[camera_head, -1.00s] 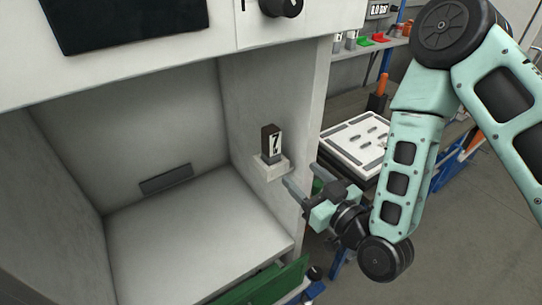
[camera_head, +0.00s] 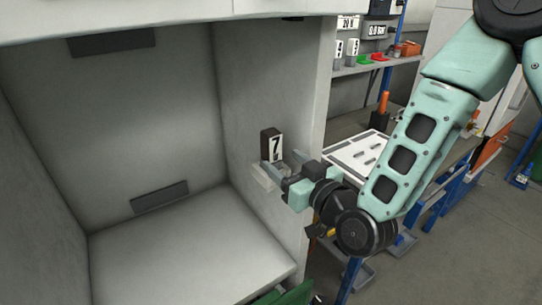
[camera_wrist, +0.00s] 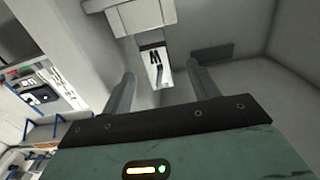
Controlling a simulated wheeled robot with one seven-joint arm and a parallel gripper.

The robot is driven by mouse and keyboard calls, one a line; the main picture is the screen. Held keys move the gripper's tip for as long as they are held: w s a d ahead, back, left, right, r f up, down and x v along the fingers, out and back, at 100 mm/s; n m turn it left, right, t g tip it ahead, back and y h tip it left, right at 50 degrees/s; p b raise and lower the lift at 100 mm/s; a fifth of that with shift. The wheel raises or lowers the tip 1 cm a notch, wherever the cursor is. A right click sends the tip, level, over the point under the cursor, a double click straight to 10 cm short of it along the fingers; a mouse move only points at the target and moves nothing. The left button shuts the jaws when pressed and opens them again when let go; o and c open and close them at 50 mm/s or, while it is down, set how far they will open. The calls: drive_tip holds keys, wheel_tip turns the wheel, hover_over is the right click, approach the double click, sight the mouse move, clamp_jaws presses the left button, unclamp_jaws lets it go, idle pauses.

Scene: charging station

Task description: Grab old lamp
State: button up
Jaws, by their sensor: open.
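The old lamp appears to be the small dark block with a white label marked 7 (camera_head: 271,146). It sits upright on a small light ledge (camera_head: 266,178) on the right inner wall of the open chamber. My gripper (camera_head: 276,168) is open and reaches in from the right, its fingers close to the lamp's lower part. In the wrist view the lamp (camera_wrist: 155,66) shows ahead, between and beyond the two spread fingers (camera_wrist: 162,88). I cannot tell whether either finger touches it.
The chamber floor (camera_head: 190,245) is clear. The chamber's right wall edge (camera_head: 315,130) stands close to my gripper. A white tray (camera_head: 352,150) lies on a bench outside to the right. A shelf (camera_head: 360,66) above holds other labelled blocks.

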sight(276, 154)
drive_tip(key=p+x, duration=0.2)
drive_tip(key=x, duration=0.2)
drive_tip(key=shift+w+d+p, duration=0.15)
drive_tip(key=shift+w+p, duration=0.05)
drive_tip(key=shift+p, duration=0.15)
drive_tip(key=shift+w+a+f, duration=0.15)
drive_tip(key=shift+w+a, duration=0.2)
drive_tip(key=shift+w, duration=0.15)
drive_tip(key=c, duration=1.1)
